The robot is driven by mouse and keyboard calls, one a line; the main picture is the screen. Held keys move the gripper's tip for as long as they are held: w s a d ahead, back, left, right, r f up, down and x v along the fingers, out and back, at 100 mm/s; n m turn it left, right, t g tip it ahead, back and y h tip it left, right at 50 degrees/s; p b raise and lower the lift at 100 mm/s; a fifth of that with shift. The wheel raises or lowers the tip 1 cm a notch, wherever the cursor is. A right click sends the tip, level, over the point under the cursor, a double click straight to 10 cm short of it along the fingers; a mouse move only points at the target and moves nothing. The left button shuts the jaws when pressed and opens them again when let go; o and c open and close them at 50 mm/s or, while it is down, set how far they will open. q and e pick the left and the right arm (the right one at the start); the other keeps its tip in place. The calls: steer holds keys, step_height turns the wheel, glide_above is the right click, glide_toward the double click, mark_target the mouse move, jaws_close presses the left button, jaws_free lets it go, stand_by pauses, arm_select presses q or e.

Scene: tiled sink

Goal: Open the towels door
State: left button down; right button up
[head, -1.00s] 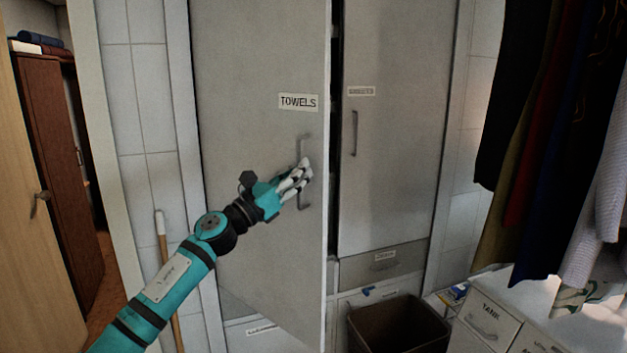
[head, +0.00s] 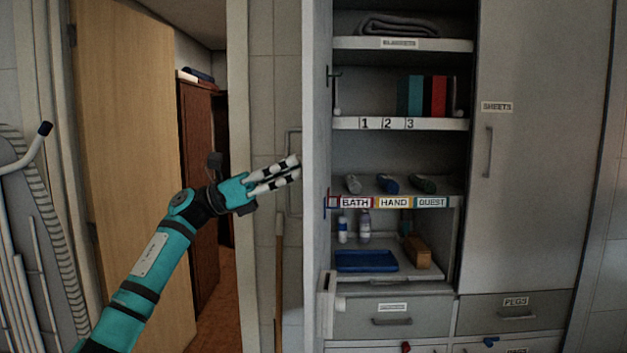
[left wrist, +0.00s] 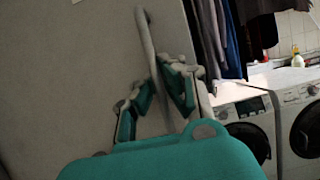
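The towels door (head: 317,110) stands swung open to the left of the cabinet in the head view, seen nearly edge-on. Its handle (head: 291,205) is on the face turned to the left. My left gripper (head: 298,165) is at this handle, its two fingers close together. In the left wrist view the handle (left wrist: 143,28) runs between the fingers (left wrist: 158,78), which close in on it from both sides. The door's label is not in view. My right gripper is not in view.
The open cabinet shows shelves labelled blankets (head: 400,44), numbers (head: 440,124) and bath, hand and guest (head: 330,202). A blue tray (head: 366,261) lies below. The sheets door (head: 535,150) is shut. A broom handle (head: 279,280) stands behind the door. In the wrist view, washing machines (left wrist: 300,125) show right.

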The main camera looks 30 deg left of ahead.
arm_select(q)
steer(key=shift+s+a+r, duration=0.1)
steer(key=shift+a, duration=0.3)
steer(key=c, duration=2)
jaws_free()
steer(key=o, duration=0.6)
steer(key=v, duration=1.2)
